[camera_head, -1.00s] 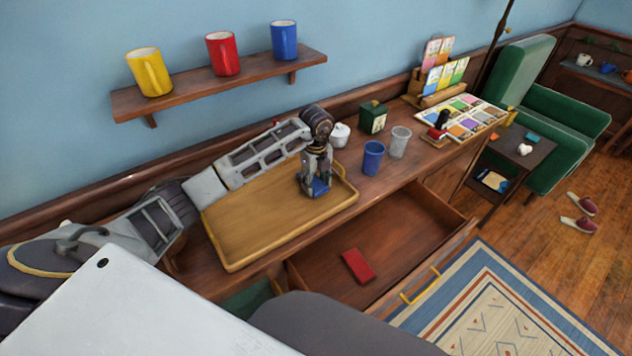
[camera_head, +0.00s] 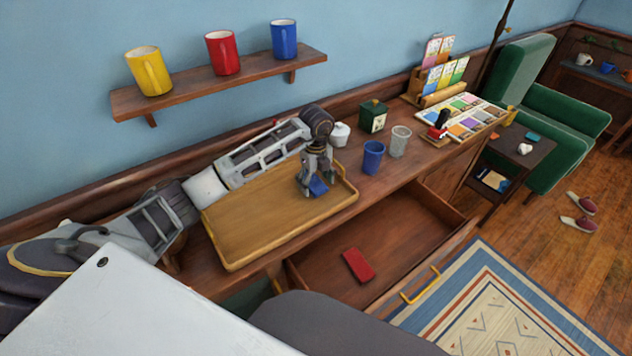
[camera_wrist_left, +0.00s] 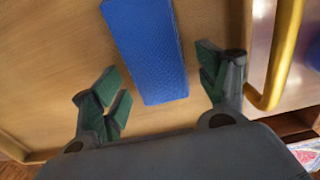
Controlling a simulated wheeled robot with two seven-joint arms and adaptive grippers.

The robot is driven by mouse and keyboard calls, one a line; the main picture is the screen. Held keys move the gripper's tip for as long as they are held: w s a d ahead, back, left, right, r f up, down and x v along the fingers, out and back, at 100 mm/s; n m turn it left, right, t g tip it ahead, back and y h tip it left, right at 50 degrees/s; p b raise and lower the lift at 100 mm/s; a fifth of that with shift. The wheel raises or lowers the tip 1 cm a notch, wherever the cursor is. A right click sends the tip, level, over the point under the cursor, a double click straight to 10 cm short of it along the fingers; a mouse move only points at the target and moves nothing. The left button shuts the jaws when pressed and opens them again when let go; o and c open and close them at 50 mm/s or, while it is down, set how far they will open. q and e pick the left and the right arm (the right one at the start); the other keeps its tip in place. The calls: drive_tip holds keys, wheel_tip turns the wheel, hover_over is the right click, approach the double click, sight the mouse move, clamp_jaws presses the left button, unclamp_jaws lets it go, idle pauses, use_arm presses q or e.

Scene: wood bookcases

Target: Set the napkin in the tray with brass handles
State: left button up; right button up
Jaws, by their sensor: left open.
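A blue folded napkin (camera_head: 318,187) lies in the right part of the wooden tray (camera_head: 245,222) on the cabinet top. My left gripper (camera_head: 317,184) is over it, pointing down. In the left wrist view the napkin (camera_wrist_left: 148,50) is a flat blue strip on the tray floor, between and beyond the spread fingers of my left gripper (camera_wrist_left: 160,88), with gaps on both sides. A brass handle (camera_wrist_left: 284,50) shows at the right of that view. My right gripper is not in view.
A blue cup (camera_head: 373,157), a clear cup (camera_head: 400,141), a white pot (camera_head: 340,134) and a green box (camera_head: 373,116) stand right of the tray. An open drawer (camera_head: 400,235) in front holds a red folded item (camera_head: 358,266). A mug shelf (camera_head: 220,86) hangs above.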

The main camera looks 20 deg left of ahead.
sight(317, 184)
use_arm(q)
drive_tip(key=shift+r, duration=0.1)
wheel_tip(317, 184, up, 12)
idle(0.7)
drive_tip(key=shift+d, duration=0.1)
idle(0.4)
